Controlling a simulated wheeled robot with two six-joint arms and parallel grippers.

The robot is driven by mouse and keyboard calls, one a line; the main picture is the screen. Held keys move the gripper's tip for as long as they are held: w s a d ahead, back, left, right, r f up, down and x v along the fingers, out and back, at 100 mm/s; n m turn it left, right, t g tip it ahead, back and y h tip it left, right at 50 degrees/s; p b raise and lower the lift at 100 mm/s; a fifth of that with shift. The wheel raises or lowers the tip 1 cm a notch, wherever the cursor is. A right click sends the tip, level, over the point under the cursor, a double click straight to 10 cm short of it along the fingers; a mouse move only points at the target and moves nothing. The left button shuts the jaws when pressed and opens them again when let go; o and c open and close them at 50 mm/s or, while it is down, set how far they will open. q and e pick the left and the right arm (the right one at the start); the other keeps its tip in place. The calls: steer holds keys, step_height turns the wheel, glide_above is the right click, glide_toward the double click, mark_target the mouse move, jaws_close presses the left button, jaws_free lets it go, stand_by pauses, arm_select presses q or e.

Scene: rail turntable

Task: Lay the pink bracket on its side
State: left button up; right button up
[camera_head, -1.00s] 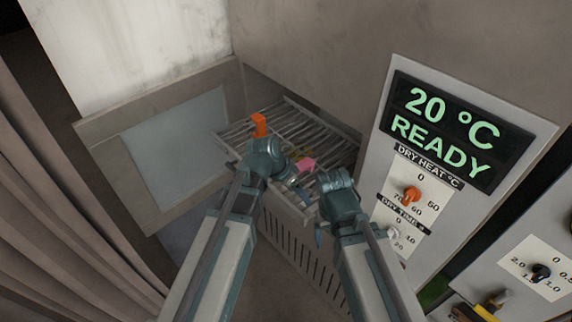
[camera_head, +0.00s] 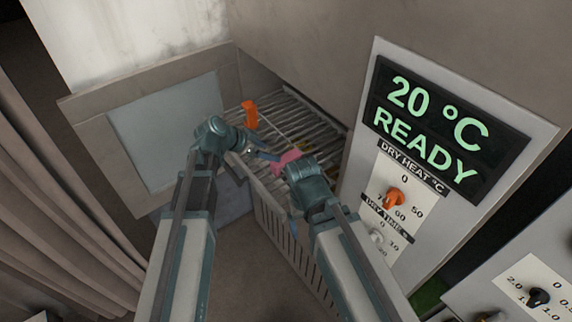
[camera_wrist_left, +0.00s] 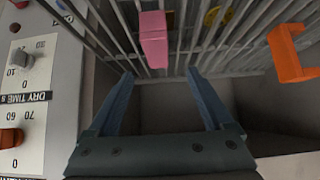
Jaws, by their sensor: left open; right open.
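The pink bracket (camera_head: 287,157) sits on the wire rack (camera_head: 315,125). In the left wrist view the pink bracket (camera_wrist_left: 154,42) shows as a block with two faces, beyond the fingertips and roughly in line with the gap between them. Whether it stands or lies is hard to tell. My left gripper (camera_head: 262,154) is to the left of the bracket. In the left wrist view the left gripper (camera_wrist_left: 161,74) is open with nothing between its fingers. My right gripper (camera_head: 300,174) is open, just right of and in front of the bracket, partly covering it; its fingers are mostly hidden.
An orange bracket (camera_head: 250,114) is on the rack farther left. A yellow piece (camera_wrist_left: 212,15) shows beyond the bars in the left wrist view. The open door (camera_head: 165,135) stands at left. A panel with dials (camera_head: 398,195) and a READY display (camera_head: 430,120) bounds the right.

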mark_target(283, 159)
arm_select(q)
steer(key=b+x, duration=0.3)
steer(key=x, duration=0.2)
steer(key=shift+f, duration=0.25)
steer(key=shift+w+d+f, duration=0.15)
steer(key=shift+w+d, duration=0.05)
steer(key=shift+d, duration=0.05)
steer(key=shift+d+f+b, duration=0.25)
steer(key=shift+f+b, duration=0.15)
steer(key=shift+b, duration=0.2)
steer(key=b+x, duration=0.3)
steer(key=x, duration=0.1)
steer(key=shift+s+d+f, duration=0.1)
steer(key=shift+f, duration=0.2)
steer(key=shift+r, duration=0.1)
jaws_close()
